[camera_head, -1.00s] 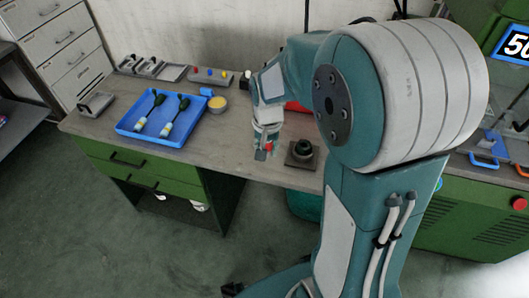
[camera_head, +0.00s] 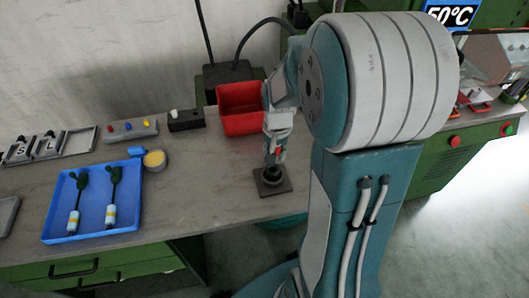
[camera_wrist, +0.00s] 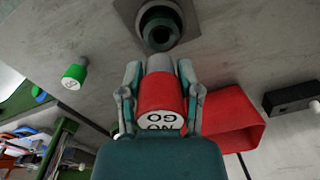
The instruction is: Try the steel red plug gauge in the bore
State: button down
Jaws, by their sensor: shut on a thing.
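My gripper (camera_wrist: 160,85) is shut on the red plug gauge (camera_wrist: 160,95), whose red handle has "NO GO" lettering on its end. Its grey steel pin (camera_wrist: 159,63) points toward the dark socket with the bore (camera_wrist: 160,33). The socket (camera_head: 271,174) stands on a square plate on the bench. In the head view my gripper (camera_head: 275,152) is just above the socket, with a bit of red showing between the fingers. The bore opening looks empty in the wrist view, and the pin's tip appears short of it. The exact gap cannot be told.
A green-capped gauge (camera_wrist: 75,76) stands on the bench. A red bin (camera_head: 241,122) is behind my gripper.

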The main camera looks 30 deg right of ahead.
aim_at(273, 173)
jog(key=shift+d, duration=0.25)
jog(key=shift+a+f, duration=0.4)
jog(key=shift+a, duration=0.2)
jog(key=shift+a+f, duration=0.2)
jog(key=shift+f, duration=0.4)
jog(key=shift+d+f, duration=0.25)
jog(key=shift+f, duration=0.25)
jog(key=shift+d+f, duration=0.25)
jog(key=shift+f, duration=0.35)
jog(key=shift+a, duration=0.1)
jog(key=shift+a, duration=0.25)
jog(key=shift+d, duration=0.35)
jog(key=shift+a, duration=0.2)
